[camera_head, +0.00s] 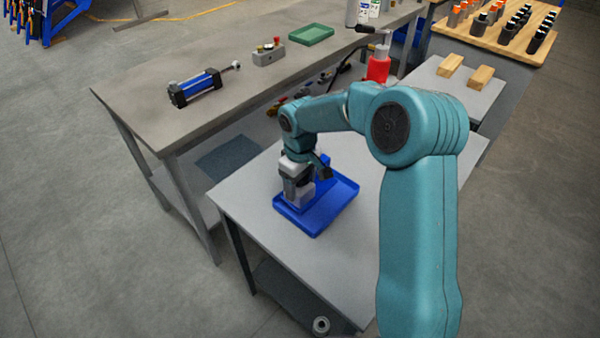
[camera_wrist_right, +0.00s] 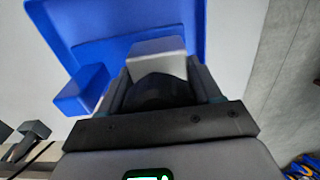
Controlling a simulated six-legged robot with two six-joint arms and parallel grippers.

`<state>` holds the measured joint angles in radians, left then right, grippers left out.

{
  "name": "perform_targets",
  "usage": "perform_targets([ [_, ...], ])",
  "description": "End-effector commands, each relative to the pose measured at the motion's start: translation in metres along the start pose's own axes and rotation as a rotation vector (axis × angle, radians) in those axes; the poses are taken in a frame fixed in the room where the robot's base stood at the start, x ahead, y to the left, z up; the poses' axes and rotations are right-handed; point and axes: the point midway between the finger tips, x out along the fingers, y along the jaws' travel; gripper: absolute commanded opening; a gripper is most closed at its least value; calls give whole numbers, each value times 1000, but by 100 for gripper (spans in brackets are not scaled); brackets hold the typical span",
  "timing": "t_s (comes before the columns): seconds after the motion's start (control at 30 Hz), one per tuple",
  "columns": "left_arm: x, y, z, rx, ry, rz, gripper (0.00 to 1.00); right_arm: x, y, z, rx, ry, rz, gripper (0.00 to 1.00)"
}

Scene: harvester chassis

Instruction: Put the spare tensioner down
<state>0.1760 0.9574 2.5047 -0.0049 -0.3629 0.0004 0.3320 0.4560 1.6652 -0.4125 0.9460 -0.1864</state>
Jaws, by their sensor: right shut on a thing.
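My right gripper (camera_head: 302,190) is low over a blue tray (camera_head: 345,187) on the small grey table. It is shut on a grey block-shaped part, which I take to be the spare tensioner (camera_wrist_right: 158,50). In the right wrist view the block sits between the two fingers (camera_wrist_right: 160,85), with the blue tray (camera_wrist_right: 130,12) behind it. The gripper hides much of the part, and I cannot tell whether it touches the tray floor. A blue block (camera_wrist_right: 80,90) shows beside the left finger; I cannot tell whether it belongs to the part. My left gripper is not in view.
A long workbench (camera_head: 150,90) stands behind, with a blue-black cylinder (camera_head: 195,87), a grey fitting block (camera_head: 268,54) and a green tray (camera_head: 311,34). A red bottle (camera_head: 378,66) and two wooden blocks (camera_head: 465,70) are farther right. The table's front (camera_head: 300,265) is clear.

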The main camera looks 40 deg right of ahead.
Motion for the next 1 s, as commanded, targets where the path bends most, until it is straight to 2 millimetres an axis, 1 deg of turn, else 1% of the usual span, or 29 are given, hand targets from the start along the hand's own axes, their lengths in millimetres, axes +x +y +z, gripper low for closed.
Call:
perform_targets([
  [0.13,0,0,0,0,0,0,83,11,1,-1,1,4,1,0],
  [0.37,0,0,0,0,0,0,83,11,1,-1,1,6,2,0],
  [0.5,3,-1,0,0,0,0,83,15,1,-1,1,6,2,0],
  [0.53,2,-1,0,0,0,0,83,16,0,0,0,2,0,70],
  [0.6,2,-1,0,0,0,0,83,15,0,0,0,2,0,89],
  [0.87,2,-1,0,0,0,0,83,15,0,0,0,2,0,89],
  [0.93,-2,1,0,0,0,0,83,10,0,0,0,2,0,89],
  [1.0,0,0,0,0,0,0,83,4,0,-1,0,4,2,89],
])
